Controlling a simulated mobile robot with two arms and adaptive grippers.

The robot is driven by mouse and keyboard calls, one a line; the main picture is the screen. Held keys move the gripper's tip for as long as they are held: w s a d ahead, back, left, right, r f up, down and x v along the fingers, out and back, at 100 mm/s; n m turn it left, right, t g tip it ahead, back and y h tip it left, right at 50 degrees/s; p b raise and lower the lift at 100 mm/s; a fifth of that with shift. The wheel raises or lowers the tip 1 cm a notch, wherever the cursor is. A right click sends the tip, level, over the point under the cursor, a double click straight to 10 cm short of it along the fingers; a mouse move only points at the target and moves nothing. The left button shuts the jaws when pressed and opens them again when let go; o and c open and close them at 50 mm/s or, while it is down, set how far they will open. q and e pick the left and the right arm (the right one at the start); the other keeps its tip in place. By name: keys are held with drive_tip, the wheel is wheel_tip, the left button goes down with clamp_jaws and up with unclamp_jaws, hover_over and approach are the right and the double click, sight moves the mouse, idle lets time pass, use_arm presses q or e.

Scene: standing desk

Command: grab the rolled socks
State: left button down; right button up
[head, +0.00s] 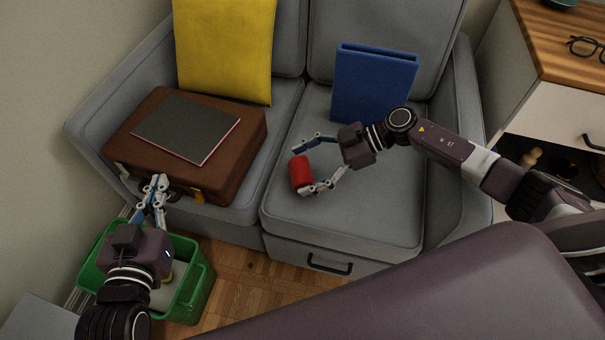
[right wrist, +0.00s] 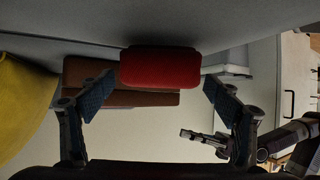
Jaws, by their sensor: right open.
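The rolled socks (head: 301,174) are a small red roll lying on the right seat cushion of the grey sofa. They also show in the right wrist view (right wrist: 160,67), centred ahead between the fingers. My right gripper (head: 299,168) is open, with one finger on the far side of the socks and one on the near side. In the right wrist view a gap shows on both sides, so the fingers do not grip the socks. My left gripper (head: 160,181) has its fingers together, empty, above the green bin near the brown briefcase.
The brown briefcase (head: 245,150) lies on the left cushion with a dark notebook (head: 187,128) on top. A green bin (head: 200,290) stands on the floor. The cushion around the socks is clear.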

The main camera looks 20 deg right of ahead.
drive_tip(key=c, duration=1.2)
drive_tip(key=shift+r, duration=0.15)
